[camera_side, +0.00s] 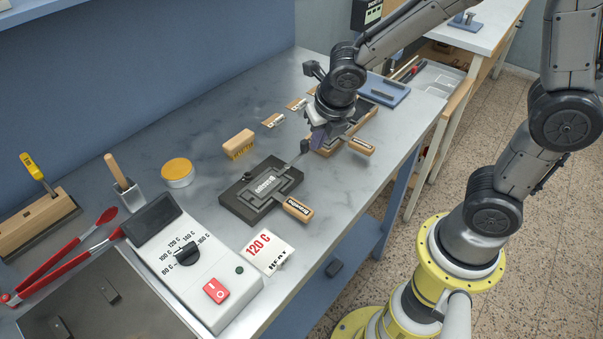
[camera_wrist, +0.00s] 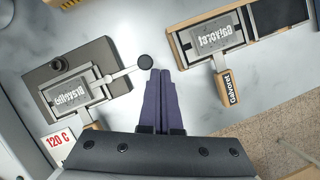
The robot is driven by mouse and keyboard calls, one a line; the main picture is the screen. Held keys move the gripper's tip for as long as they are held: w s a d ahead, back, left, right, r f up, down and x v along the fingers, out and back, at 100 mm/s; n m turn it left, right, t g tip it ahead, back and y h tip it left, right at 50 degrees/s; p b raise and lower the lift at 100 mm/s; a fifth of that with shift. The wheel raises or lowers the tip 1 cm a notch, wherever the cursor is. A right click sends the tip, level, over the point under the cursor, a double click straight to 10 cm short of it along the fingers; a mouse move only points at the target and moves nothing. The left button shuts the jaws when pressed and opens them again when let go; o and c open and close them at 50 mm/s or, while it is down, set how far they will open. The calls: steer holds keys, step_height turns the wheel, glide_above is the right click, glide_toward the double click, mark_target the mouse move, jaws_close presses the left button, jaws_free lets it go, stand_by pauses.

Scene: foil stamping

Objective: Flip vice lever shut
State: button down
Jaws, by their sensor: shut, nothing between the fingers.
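The vice (camera_side: 235,197) is a dark grey block on the bench, holding a grey plate with mirrored raised lettering; in the wrist view it lies at the left (camera_wrist: 48,76). Its lever is a thin metal rod with a round black knob (camera_wrist: 145,61), sticking out to the right of the vice. In the side view the knob (camera_side: 305,146) is just left of my fingers. My gripper (camera_wrist: 161,72) is shut and empty, its purple fingertips close beside the knob; I cannot tell whether they touch. In the side view my gripper (camera_side: 318,145) hangs low over the bench.
A wooden-handled stamp holder lettered Galvoret (camera_wrist: 228,88) lies right of my fingers. A wooden handle (camera_side: 297,209) projects from the vice's front. A wood-backed brush (camera_side: 239,144), a yellow-topped tin (camera_side: 177,172) and a heater control box (camera_side: 190,260) stand left.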

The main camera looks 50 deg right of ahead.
steer(key=shift+s, duration=0.1)
steer(key=shift+s, duration=0.25)
steer(key=s, duration=0.2)
steer(key=s+r, duration=0.1)
steer(key=shift+s+d, duration=0.25)
steer(key=shift+d, duration=0.1)
steer(key=d+v, duration=0.1)
steer(key=v, duration=0.8)
steer(key=shift+s+d, duration=0.15)
steer(key=shift+d, duration=0.35)
steer(key=s+r+m+y, duration=0.1)
steer(key=s+m, duration=0.4)
steer(key=m, duration=1)
steer(key=s+r+m+t+y, duration=0.1)
steer(key=s+m, duration=0.4)
steer(key=m, duration=1)
steer(key=shift+d+m+t, duration=0.25)
steer(key=shift+m+t, duration=0.05)
